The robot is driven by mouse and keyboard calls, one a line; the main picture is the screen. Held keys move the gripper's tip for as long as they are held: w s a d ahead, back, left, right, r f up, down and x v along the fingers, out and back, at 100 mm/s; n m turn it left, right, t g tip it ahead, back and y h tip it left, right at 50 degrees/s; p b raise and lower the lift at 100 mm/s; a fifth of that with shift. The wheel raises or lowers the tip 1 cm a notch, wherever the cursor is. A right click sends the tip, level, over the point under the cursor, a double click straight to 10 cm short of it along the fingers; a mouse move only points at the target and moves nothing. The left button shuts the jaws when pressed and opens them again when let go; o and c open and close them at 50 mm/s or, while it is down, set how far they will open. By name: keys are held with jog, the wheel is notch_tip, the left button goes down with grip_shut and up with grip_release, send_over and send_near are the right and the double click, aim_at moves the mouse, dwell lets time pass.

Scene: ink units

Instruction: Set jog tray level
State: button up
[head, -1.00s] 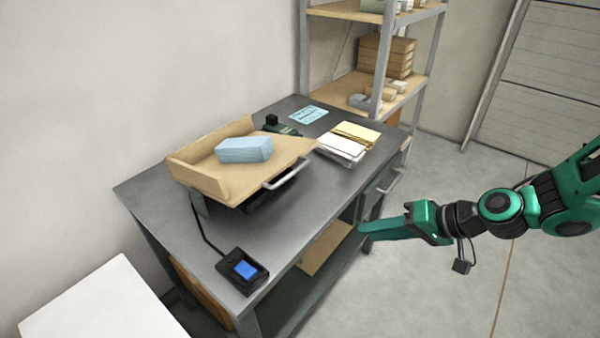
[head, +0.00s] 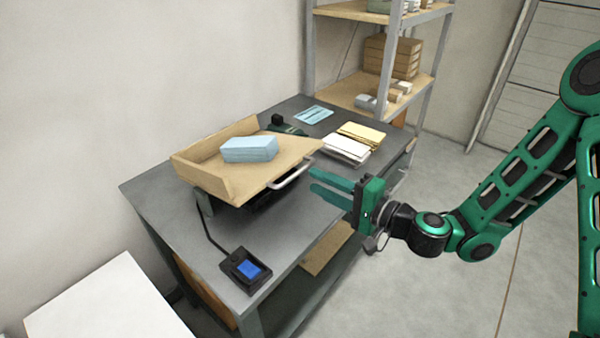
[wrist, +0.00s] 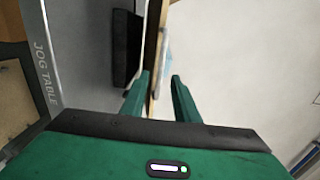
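The jog tray (head: 212,178) is a wooden tray with raised walls on its left sides, standing on a dark base on the bench. It looks tilted, with its handle side held clear above the bench top. A light blue block (head: 249,149) lies on it. A grey bar handle (head: 290,175) runs along its front right edge. My gripper (head: 313,181) is open and empty, just right of the handle and apart from it. In the wrist view my open fingers (wrist: 159,84) point toward the tray's wooden edge (wrist: 151,45), seen almost edge-on.
A control box with a blue screen (head: 242,270) sits at the bench's near corner, its cable running to the tray. Paper stacks (head: 345,150) and a blue card (head: 313,115) lie behind. A shelf rack (head: 345,88) stands beyond. Floor right of the bench is open.

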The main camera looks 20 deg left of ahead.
aim_at(298, 172)
jog(key=x, duration=0.7)
jog(key=shift+w+a, duration=0.1)
jog(key=shift+a, duration=0.1)
